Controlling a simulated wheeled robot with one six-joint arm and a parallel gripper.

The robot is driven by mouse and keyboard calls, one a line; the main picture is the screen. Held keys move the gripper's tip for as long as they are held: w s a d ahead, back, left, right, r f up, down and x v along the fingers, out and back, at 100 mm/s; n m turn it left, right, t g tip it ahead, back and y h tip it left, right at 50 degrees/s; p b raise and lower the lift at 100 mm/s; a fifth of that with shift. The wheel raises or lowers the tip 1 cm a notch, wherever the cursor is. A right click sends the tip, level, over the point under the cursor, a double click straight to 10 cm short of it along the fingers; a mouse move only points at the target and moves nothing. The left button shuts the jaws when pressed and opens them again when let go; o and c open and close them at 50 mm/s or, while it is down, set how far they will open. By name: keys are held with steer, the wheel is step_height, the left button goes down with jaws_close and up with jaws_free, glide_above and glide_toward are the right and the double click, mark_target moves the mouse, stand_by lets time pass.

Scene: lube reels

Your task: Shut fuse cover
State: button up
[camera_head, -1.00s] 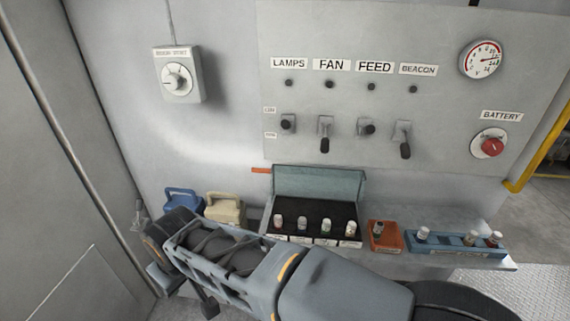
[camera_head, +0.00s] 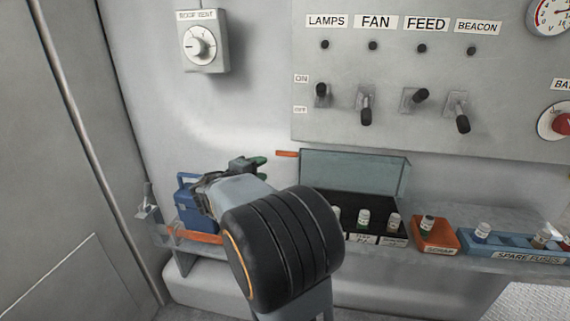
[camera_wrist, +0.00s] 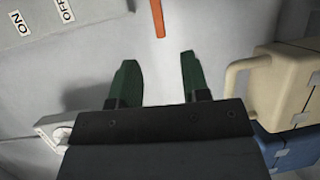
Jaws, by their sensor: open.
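The fuse cover (camera_head: 355,175) is a grey-teal lid standing raised at the back of the dark fuse box (camera_head: 335,203) in the head view. An orange bar (camera_head: 287,153) juts left from beside the cover's upper left corner; an orange strip in the wrist view (camera_wrist: 158,18) looks like the same bar. My gripper (camera_head: 258,167) is left of the cover, in front of the wall. In the wrist view its two green fingers (camera_wrist: 158,68) are apart with nothing between them, and the orange strip lies beyond their tips. My arm hides the left part of the fuse box.
A blue can (camera_head: 188,203) stands left, behind my gripper; a beige can (camera_wrist: 262,85) is close beside the fingers in the wrist view. Several fuses stand in the box. An orange scrap tray (camera_head: 436,238) and blue spare-fuse rack (camera_head: 510,246) sit right. Switches (camera_head: 366,110) are above.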

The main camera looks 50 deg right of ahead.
mark_target(284, 155)
steer(key=d, duration=0.4)
steer(key=w+d, duration=0.1)
steer(key=d, duration=0.4)
steer(key=w+d+f, duration=0.1)
steer(key=d, duration=0.3)
steer(key=shift+w+d+p, duration=0.25)
steer(key=shift+d+p, duration=0.05)
steer(key=shift+p, duration=0.05)
jaws_close()
